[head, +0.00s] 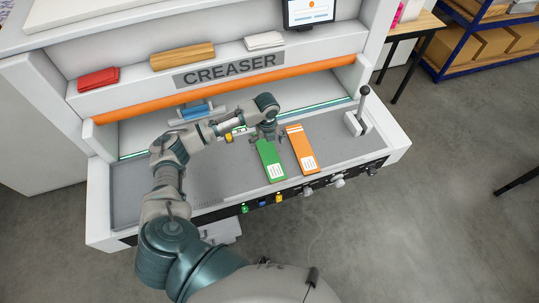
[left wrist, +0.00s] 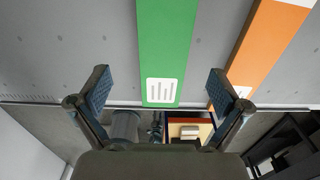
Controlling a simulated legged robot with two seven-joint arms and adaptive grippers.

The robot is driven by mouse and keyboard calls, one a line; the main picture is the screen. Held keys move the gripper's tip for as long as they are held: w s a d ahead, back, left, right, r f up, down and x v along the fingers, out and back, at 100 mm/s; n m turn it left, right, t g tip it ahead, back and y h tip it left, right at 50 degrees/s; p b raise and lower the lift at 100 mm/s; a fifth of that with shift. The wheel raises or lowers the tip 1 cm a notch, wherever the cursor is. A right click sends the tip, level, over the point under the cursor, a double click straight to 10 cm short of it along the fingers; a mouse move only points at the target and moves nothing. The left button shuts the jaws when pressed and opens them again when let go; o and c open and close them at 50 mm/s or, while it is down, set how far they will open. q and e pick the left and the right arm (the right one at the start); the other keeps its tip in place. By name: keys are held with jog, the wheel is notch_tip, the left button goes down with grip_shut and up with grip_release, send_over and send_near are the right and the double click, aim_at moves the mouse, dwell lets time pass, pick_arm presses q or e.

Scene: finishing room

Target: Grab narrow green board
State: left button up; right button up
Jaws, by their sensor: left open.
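The narrow green board (head: 270,162) lies on the grey bed of the creaser, with a white printed label at its front end. In the left wrist view the green board (left wrist: 168,48) runs away from me, its labelled end between the fingers' directions. My left gripper (head: 268,137) is over the far end of the green board in the head view. Its two fingers (left wrist: 160,90) are spread wide on either side of the board, with nothing held. Whether they touch the board cannot be told. My right gripper is not in view.
An orange board (head: 302,150) lies just right of the green one. A lever (head: 358,115) stands at the bed's right end. Knobs and coloured buttons line the front edge (head: 277,198). The bed's left part (head: 130,185) is clear.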

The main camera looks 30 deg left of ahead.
aim_at(268, 152)
pick_arm(q)
jog(key=f, duration=0.4)
jog(key=w+f, duration=0.1)
jog(key=f, duration=0.1)
jog(key=shift+a+f+p, duration=0.1)
jog(key=shift+a+p, duration=0.05)
jog(key=shift+p, duration=0.25)
jog(key=c, duration=1.2)
